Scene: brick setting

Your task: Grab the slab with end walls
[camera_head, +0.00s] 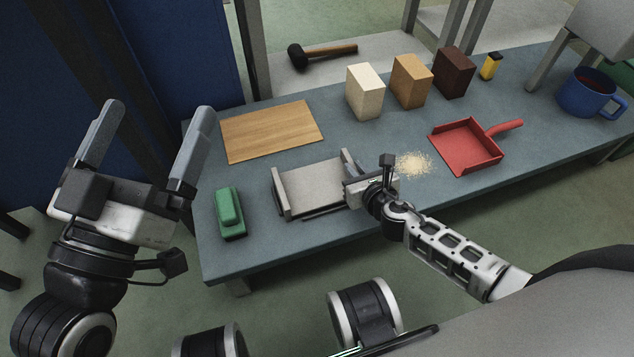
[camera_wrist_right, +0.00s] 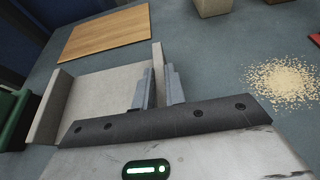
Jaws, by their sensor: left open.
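The light grey slab with end walls (camera_head: 312,186) is on the blue-grey table, with one upright wall at its left end and one at its right end. It also shows in the right wrist view (camera_wrist_right: 100,95). My right gripper (camera_head: 350,182) is at the right end wall. In the right wrist view its two fingers (camera_wrist_right: 159,90) stand close on either side of that wall, closed on it. The fingertips are partly hidden in the head view. My left gripper (camera_head: 155,135) is wide open and empty, left of the table.
A green block-like tool (camera_head: 229,213) lies just left of the slab, and a wooden board (camera_head: 271,130) behind it. Crumbs (camera_head: 414,164) and a red dustpan (camera_head: 465,146) are to the right. Several blocks (camera_head: 411,82) and a blue mug (camera_head: 587,95) stand further back.

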